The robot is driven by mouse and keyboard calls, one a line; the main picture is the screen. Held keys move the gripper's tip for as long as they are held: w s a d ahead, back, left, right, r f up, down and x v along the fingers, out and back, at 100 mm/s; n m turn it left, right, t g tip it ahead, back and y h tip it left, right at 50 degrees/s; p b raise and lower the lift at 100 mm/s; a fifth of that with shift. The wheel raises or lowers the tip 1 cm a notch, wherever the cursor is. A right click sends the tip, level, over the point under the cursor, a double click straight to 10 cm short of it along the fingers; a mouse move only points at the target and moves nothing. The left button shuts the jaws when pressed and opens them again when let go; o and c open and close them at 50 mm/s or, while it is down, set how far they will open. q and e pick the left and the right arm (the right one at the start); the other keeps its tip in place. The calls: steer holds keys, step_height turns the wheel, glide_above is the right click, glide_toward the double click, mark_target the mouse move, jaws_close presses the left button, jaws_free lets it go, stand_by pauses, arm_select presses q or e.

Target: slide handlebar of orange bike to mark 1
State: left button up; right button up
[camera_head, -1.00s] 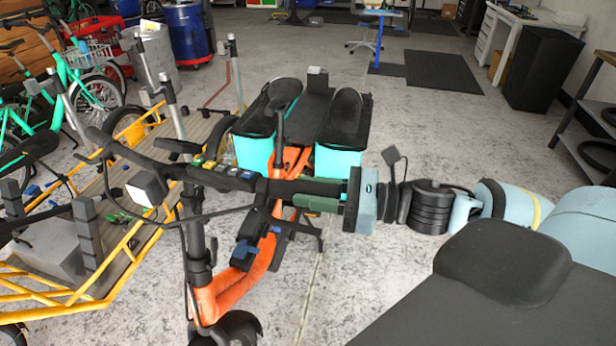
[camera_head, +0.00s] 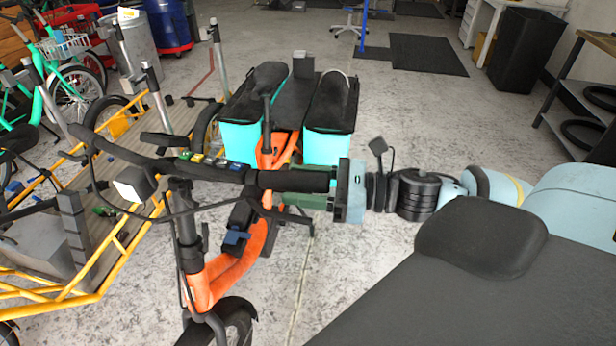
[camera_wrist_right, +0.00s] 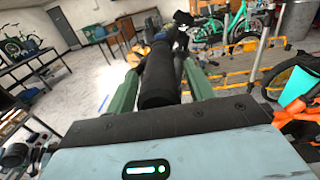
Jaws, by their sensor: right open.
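The orange bike (camera_head: 215,282) stands in front of me in the head view, with its black handlebar (camera_head: 258,178) running across it. My right gripper (camera_head: 300,190) is at the handlebar's right-hand end, its green fingers open around the black grip. In the right wrist view the grip (camera_wrist_right: 158,78) lies between the two fingers of the open gripper (camera_wrist_right: 160,65); whether they touch it is unclear. Small coloured blocks (camera_head: 208,160) sit along the handlebar's middle. I cannot make out which mark is mark 1. My left gripper is not in view.
A yellow-framed cargo bike (camera_head: 118,255) with a wooden deck stands close on the left. Turquoise bags (camera_head: 240,143) flank the orange bike's rear. Green bikes (camera_head: 38,100) stand farther left. A black bin (camera_head: 525,50) and a shelf (camera_head: 580,105) stand right. The floor beyond is open.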

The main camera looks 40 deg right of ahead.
mark_target(327, 186)
steer(key=shift+p+v, duration=0.7)
steer(key=shift+v, duration=1.3)
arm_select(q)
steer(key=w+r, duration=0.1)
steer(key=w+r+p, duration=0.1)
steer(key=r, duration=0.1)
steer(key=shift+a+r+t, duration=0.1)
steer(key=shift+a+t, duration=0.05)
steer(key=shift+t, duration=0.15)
arm_select(e)
steer(key=v, duration=0.3)
steer(key=shift+s+d, duration=0.25)
steer(key=shift+s, duration=0.05)
steer(key=shift+f, duration=0.1)
